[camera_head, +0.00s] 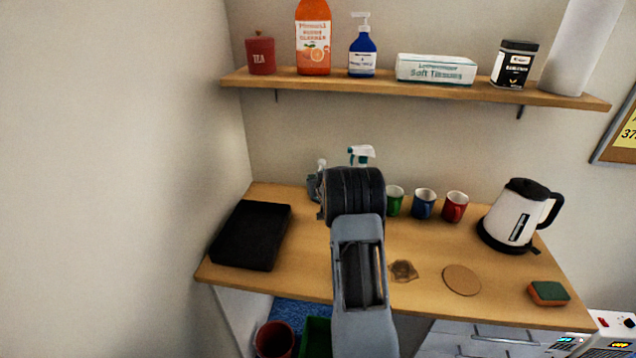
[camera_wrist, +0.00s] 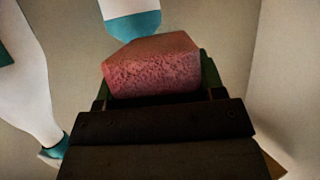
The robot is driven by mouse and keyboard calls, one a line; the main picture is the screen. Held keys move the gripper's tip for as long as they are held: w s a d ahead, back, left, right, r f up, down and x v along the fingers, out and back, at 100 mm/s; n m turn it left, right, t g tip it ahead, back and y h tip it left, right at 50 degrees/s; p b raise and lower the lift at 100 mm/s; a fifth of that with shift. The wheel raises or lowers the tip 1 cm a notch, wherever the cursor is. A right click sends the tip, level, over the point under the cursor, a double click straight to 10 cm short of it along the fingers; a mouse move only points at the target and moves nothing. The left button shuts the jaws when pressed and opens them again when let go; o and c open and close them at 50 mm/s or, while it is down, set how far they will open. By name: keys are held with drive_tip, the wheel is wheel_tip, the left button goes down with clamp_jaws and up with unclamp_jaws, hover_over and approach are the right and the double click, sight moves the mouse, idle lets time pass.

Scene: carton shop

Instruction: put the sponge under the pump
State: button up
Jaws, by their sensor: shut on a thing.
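My gripper (camera_wrist: 155,85) is shut on a pink, porous block that looks like a sponge (camera_wrist: 150,70). In the head view my own arm hides the gripper and this block. In the wrist view a white and teal part (camera_wrist: 132,22) is just beyond the block; I cannot tell whether they touch. A larger white and teal shape (camera_wrist: 30,80) stands at the left. In the head view a white and teal spray head (camera_head: 361,154) shows above my arm at the back of the counter. A blue pump bottle (camera_head: 362,55) stands on the shelf.
On the wooden counter (camera_head: 430,290) are a black tray (camera_head: 251,235), green (camera_head: 394,201), blue (camera_head: 423,204) and red (camera_head: 455,207) mugs, a kettle (camera_head: 514,213), a round cork mat (camera_head: 461,280), a brown stain (camera_head: 403,270) and a green-orange sponge (camera_head: 548,292). The front middle is fairly clear.

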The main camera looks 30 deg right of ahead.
drive_tip(key=shift+f, duration=0.1)
drive_tip(key=shift+f+b, duration=0.4)
drive_tip(key=shift+b, duration=0.1)
drive_tip(key=o, duration=0.9)
drive_tip(key=shift+r, duration=0.1)
drive_tip(key=shift+r, duration=0.15)
drive_tip(key=shift+r+p, duration=0.3)
drive_tip(key=shift+p, duration=0.25)
drive_tip(key=b+v, duration=0.2)
drive_tip(key=v, duration=0.8)
drive_tip(key=s+a+r+n+g+y, duration=0.1)
drive_tip(key=s+a+r+g, duration=0.15)
drive_tip(key=s+a, duration=0.4)
drive_tip(key=s+a+r+g, duration=0.1)
drive_tip(key=s+a+r, duration=0.2)
drive_tip(key=a, duration=0.6)
drive_tip(key=s+a+n+g+y, duration=0.1)
drive_tip(key=s+a, duration=0.3)
drive_tip(key=s, duration=0.1)
drive_tip(key=s+a+n+g+y, duration=0.1)
drive_tip(key=s+a+g, duration=0.1)
drive_tip(key=s+a, duration=0.2)
drive_tip(key=s+a+n+g+y, duration=0.1)
drive_tip(key=s+a, duration=0.3)
drive_tip(key=s, duration=0.3)
drive_tip(key=shift+a+f+g+y, duration=0.3)
drive_tip(key=shift+a+g+y, duration=0.05)
drive_tip(key=shift+y, duration=0.05)
